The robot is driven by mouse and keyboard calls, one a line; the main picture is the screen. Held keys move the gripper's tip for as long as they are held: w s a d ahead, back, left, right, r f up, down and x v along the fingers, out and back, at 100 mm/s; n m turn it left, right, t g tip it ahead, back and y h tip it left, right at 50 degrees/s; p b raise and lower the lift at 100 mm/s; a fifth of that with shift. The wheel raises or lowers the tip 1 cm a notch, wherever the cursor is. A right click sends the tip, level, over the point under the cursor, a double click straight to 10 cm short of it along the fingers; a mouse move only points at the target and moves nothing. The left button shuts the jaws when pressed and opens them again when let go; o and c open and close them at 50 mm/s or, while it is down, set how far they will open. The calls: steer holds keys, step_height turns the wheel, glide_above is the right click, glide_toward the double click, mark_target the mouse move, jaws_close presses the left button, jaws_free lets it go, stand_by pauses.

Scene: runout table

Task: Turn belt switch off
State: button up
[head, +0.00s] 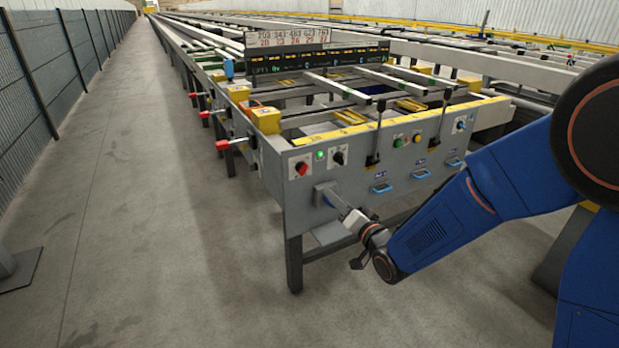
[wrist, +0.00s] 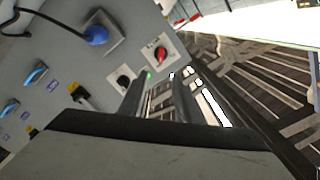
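The grey front panel (head: 283,205) of the runout table carries a red rotary knob (head: 301,168) on a white plate at its left end. To its right are a lit green lamp (head: 320,155) and a black rotary knob (head: 338,157). Their labels are too small to read, so I cannot tell which is the belt switch. In the wrist view the red knob (wrist: 161,53) and black knob (wrist: 123,82) lie beyond my fingers. My gripper (head: 345,210) is below these knobs, in front of the panel. Its two fingers (wrist: 158,92) are apart with nothing between them.
A grey box with a blue plug (wrist: 96,35) sticks out of the panel close to my gripper. Blue handles (head: 381,188), black levers (head: 374,147) and red-tipped levers (head: 222,145) also project.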

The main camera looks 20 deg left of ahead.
mark_target(306, 170)
steer(key=x, duration=1.7)
steer(key=shift+a, duration=0.3)
jaws_close()
